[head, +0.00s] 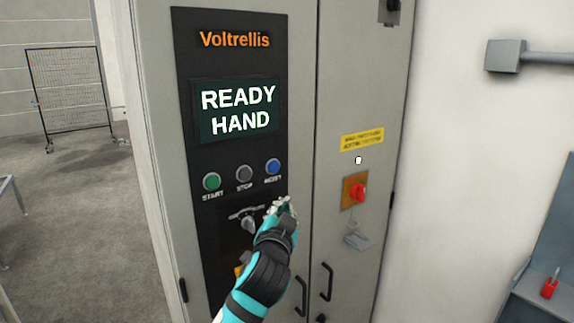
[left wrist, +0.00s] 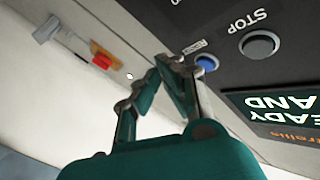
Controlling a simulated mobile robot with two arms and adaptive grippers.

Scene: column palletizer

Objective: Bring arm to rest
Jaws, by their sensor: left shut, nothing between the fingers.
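My left gripper (head: 283,206) is in front of the dark control panel of a grey cabinet, just below the blue RESET button (head: 273,167). It is shut and empty. In the left wrist view the fingertips (left wrist: 168,62) are together beside the blue button (left wrist: 206,63); I cannot tell whether they touch the panel. The panel's screen (head: 238,110) reads READY HAND. My right gripper is not in view.
A green START button (head: 211,181), a grey STOP button (head: 244,174) and a selector knob (head: 248,224) are on the panel. A red rotary switch (head: 357,192) is on the right door. Door handles (head: 327,282) stick out below. Open floor (head: 85,215) lies left.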

